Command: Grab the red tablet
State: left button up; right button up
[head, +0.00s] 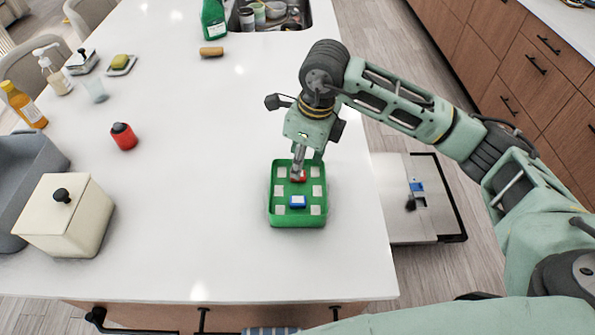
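The red tablet (301,179) lies in a green tray (272,208) on the white island counter. My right gripper (297,176) reaches down into the tray from above, with its fingertips at the red tablet and covering part of it. The fingers look close together, but I cannot tell whether they grip the tablet. A blue tablet (298,202) sits in the same tray, nearer to me, between pale square pads. My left gripper is not in view.
A cream lidded box (70,226) and a grey bin (30,165) stand at the left. A red shaker (124,137), bottles and a sponge are farther back. The sink (300,20) is at the far edge. Counter around the tray is clear.

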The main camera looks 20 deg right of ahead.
aim_at(297, 181)
jog(key=f, duration=0.1)
jog(key=f+p, duration=0.1)
jog(key=f, duration=0.1)
jog(key=f+p, duration=0.1)
jog(key=shift+w+a+f, duration=0.2)
jog(key=shift+w+a, duration=0.05)
jog(key=shift+a, duration=0.1)
jog(key=shift+s+f, duration=0.25)
jog(key=shift+f, duration=0.15)
jog(key=shift+w+f, duration=0.1)
jog(key=shift+w, duration=0.1)
jog(key=shift+c, duration=1.2)
jog(key=c, duration=0.6)
